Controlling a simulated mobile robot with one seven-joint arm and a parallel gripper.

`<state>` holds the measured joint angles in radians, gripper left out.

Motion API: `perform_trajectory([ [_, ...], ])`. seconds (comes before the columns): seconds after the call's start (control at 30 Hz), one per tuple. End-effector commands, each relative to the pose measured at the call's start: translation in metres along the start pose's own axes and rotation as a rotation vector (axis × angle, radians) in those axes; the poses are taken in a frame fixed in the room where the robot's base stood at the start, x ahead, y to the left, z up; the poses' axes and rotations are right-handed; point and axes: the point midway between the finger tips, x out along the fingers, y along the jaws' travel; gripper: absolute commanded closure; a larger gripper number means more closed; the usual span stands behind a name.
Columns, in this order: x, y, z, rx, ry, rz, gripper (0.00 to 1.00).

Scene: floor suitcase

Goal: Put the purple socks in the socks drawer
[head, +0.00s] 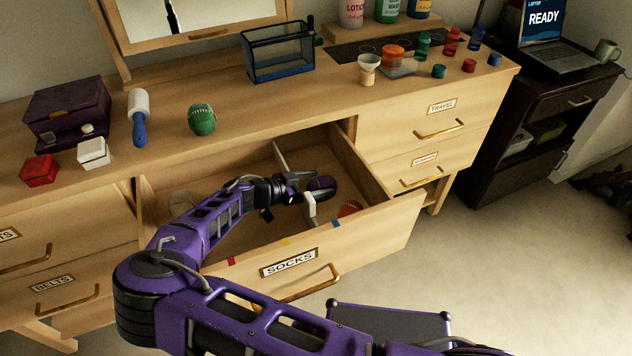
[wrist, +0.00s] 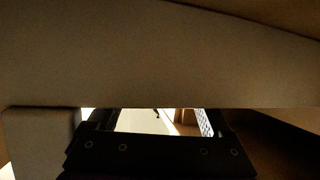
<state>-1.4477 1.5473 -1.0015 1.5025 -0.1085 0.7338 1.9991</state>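The socks drawer (head: 372,239) is pulled open, with a SOCKS label and red, yellow and blue marks on its front edge. My gripper (head: 308,190) is low inside it, by a light divider (head: 295,166). A dark, purplish rounded shape (head: 322,185) shows at the gripper's end; I cannot tell whether it is the purple socks or part of the gripper. A pale rolled bundle (head: 181,202) lies in the left compartment and a red one (head: 350,208) at the right. In the wrist view a broad board (wrist: 160,60) hides most of the space before the gripper.
The drawer's walls and dividers are close around my gripper. Open floor (head: 520,270) lies right.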

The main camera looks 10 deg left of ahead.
Motion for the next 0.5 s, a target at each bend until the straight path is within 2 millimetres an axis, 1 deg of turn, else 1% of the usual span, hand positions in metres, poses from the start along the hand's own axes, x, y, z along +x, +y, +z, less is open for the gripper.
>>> perform_trajectory([
  [0.03, 0.002, 0.002, 0.01, -0.013, -0.011, 0.001, 0.11],
  [0.27, 0.002, 0.002, 0.011, -0.014, -0.011, 0.0, 0.11],
  [0.37, -0.001, 0.002, 0.005, -0.013, -0.011, -0.001, 0.11],
  [0.43, -0.006, 0.002, -0.002, -0.012, -0.012, -0.003, 0.11],
  [0.5, -0.021, 0.001, -0.002, -0.013, -0.011, -0.005, 0.11],
])
